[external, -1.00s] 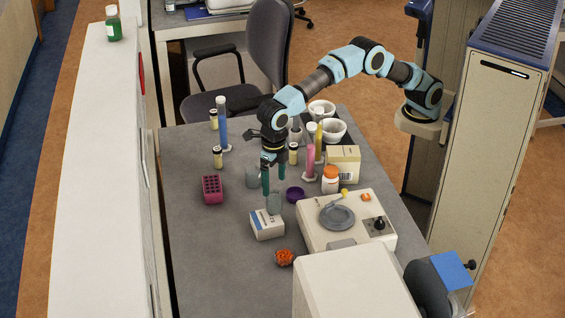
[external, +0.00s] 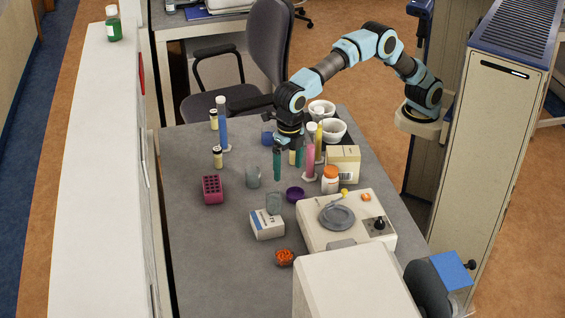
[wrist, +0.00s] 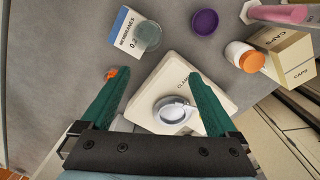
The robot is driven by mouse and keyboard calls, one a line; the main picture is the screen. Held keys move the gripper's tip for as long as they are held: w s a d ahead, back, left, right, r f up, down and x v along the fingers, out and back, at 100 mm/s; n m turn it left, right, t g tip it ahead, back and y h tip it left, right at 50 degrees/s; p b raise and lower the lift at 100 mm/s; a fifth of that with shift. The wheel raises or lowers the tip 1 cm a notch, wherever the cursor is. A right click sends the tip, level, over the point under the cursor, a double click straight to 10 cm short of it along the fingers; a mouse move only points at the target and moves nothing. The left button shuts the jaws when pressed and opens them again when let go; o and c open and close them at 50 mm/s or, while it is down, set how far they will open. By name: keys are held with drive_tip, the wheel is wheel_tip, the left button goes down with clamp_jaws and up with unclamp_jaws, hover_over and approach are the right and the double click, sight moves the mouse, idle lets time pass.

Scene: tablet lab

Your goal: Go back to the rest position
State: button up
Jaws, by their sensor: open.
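My gripper (external: 288,168) hangs above the grey table (external: 190,265), fingers pointing down, open and empty. In the wrist view its two green fingers (wrist: 155,92) are spread wide with nothing between them but the view of the bench below. It is above and behind the white membranes box (external: 267,226), which has a clear glass beaker (external: 274,203) at its top edge. In the wrist view the box (wrist: 128,32) and a round glass (wrist: 148,36) show ahead of the fingers. A purple dish (external: 295,194) lies near, below the gripper.
A white device with a grey round plate (external: 338,216) stands at right front. An orange-capped bottle (external: 330,180), a caps box (external: 343,162), and pink (external: 310,160) and blue (external: 222,125) cylinders stand around. A magenta rack (external: 212,189) is at left. The table's left front is clear.

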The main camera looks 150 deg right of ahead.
drive_tip(key=s+a+m+p, duration=0.2)
drive_tip(key=s+a+m, duration=0.3)
drive_tip(key=s, duration=0.5)
drive_tip(key=s+a+f+m+t+p, duration=0.1)
drive_tip(key=s+a+m+p, duration=0.1)
drive_tip(key=s+a+m, duration=0.4)
drive_tip(key=s+a+m+p, duration=0.3)
drive_tip(key=s+a+m, duration=0.2)
drive_tip(key=s, duration=1.1)
drive_tip(key=shift+s+a+f+m, duration=0.15)
drive_tip(key=shift+a+f+m, duration=0.15)
drive_tip(key=shift+f, duration=0.05)
drive_tip(key=shift+o, duration=0.5)
